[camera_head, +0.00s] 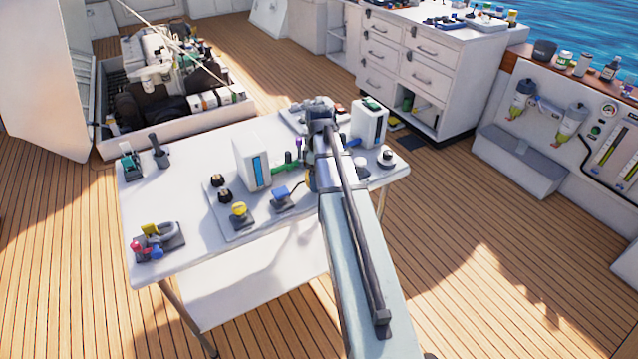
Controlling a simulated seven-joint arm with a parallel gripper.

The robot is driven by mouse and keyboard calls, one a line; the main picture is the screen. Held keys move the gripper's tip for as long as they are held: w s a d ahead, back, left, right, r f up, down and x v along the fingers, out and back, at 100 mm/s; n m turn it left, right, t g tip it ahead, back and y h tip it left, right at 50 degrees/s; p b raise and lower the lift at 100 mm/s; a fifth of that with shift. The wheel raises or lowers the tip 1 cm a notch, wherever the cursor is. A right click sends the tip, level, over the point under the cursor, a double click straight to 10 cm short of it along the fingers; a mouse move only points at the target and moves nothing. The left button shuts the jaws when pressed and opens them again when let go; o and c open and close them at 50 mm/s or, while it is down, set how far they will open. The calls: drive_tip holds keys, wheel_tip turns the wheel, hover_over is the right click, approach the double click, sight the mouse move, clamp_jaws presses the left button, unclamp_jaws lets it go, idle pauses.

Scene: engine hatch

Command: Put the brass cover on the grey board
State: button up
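A small brass-yellow rounded edge (311,181) shows just left of my arm on the white table. It may be the brass cover; my arm hides most of it. A pale grey flat board (222,226) lies on the table left of my arm, with dark knobs, a yellow-topped fitting and a blue-topped fitting on it. I cannot tell for sure that this is the grey board. My arm reaches from the bottom over the table's right half. My gripper's fingers cannot be made out, so its hold and its distance to the cover do not show.
A white box with a blue strip (253,163) stands upright left of my arm, and another white box (369,124) stands right of it. A clamp-like fitting (160,240) sits at the front left. The table's left middle (180,190) is clear. An open engine hatch (110,140) lies behind.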

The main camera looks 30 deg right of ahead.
drive_tip(key=shift+f, duration=1.75)
drive_tip(key=shift+f, duration=0.15)
drive_tip(key=o, duration=0.8)
wheel_tip(320, 180, up, 12)
drive_tip(key=shift+r, duration=0.15)
